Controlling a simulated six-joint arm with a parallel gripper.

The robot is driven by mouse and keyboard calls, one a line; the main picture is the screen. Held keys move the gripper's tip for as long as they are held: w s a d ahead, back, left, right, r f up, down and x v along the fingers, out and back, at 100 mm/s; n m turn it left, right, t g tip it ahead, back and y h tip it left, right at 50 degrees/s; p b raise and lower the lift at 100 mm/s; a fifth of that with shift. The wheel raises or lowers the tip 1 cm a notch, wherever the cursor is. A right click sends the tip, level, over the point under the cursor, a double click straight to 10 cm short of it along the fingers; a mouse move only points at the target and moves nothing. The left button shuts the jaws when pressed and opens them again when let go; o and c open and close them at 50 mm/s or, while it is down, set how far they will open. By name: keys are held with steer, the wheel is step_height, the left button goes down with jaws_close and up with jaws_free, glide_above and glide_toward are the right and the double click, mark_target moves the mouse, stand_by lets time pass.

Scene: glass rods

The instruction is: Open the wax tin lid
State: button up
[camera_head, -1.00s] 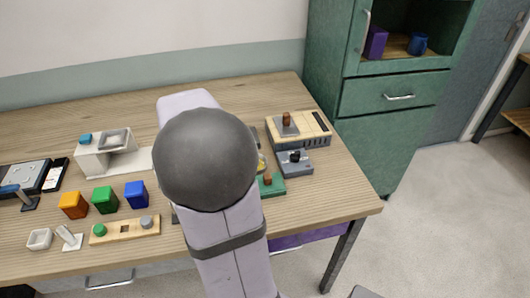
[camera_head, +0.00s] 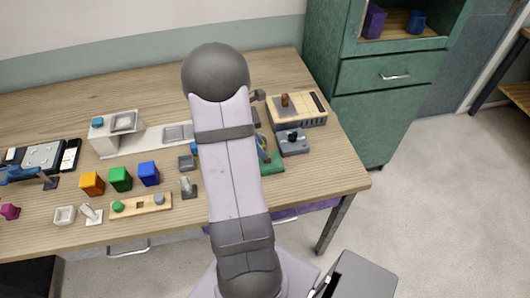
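I cannot make out the wax tin or its lid for certain; the middle of the bench is hidden behind my arm. My arm reaches up across the bench. A small dark end part of it shows right of its grey joint, near the tan device, but the fingertips cannot be made out. A green base (camera_head: 272,163) with a blue and tan piece on it shows just right of my arm. A small grey open box (camera_head: 187,162) sits just left of my arm.
The wooden bench (camera_head: 320,175) holds a tan device (camera_head: 297,109), a grey block (camera_head: 292,141), orange (camera_head: 92,183), green (camera_head: 120,179) and blue (camera_head: 149,173) cubes, a wooden peg strip (camera_head: 141,204) and a white scale-like stand (camera_head: 118,130). A green cabinet (camera_head: 390,75) stands at the right.

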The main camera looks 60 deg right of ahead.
steer(key=shift+p+x, duration=0.45)
steer(key=shift+x, duration=2.15)
